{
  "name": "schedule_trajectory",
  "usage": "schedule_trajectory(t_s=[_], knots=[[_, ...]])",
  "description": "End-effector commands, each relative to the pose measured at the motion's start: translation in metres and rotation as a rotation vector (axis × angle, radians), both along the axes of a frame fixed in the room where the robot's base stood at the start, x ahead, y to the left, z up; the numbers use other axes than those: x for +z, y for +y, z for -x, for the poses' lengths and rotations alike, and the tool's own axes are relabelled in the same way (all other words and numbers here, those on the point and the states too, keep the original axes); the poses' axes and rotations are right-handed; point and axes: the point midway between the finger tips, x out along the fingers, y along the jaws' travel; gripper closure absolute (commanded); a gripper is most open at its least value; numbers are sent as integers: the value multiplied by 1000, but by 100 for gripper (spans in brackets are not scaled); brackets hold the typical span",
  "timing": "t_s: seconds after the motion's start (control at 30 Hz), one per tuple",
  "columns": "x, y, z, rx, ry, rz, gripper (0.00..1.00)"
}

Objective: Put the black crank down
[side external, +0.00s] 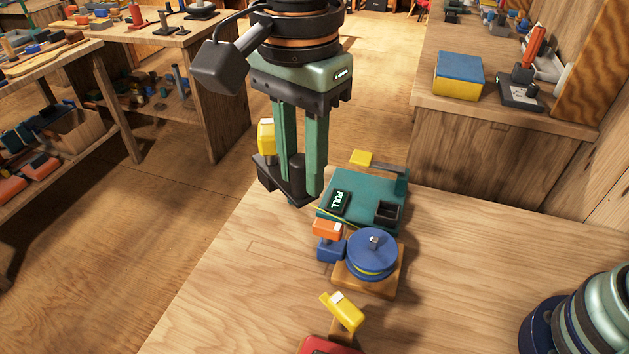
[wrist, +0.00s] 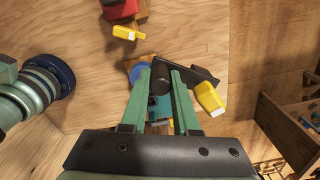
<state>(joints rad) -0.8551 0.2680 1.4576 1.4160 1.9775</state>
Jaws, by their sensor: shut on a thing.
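The black crank (side external: 268,172) has a dark arm, a black round hub and a yellow handle (side external: 266,136) standing up at its far left end. My gripper (side external: 300,188) is shut on the hub, which sits between the two green fingers. In the wrist view the crank (wrist: 197,70) reaches right from the fingertips (wrist: 161,80), with the yellow handle at lower right. The crank shows near the table's left edge, beside the teal board; its exact height over the table is unclear.
A teal board (side external: 350,183) with a PULL label and small black box lies right of my gripper. In front, a blue spool (side external: 372,250) sits on a wooden block beside an orange and blue piece (side external: 327,240). The table's right middle is bare.

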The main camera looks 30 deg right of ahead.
Motion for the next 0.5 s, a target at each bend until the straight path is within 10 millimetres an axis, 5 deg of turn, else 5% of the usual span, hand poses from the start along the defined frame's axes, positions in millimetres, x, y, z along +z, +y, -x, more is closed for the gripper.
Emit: schedule_trajectory(t_s=[0.2, 0.5], knots=[[-20, 35, -9, 161, 0, 0, 100], [-52, 43, -10, 211, 2, 2, 100]])
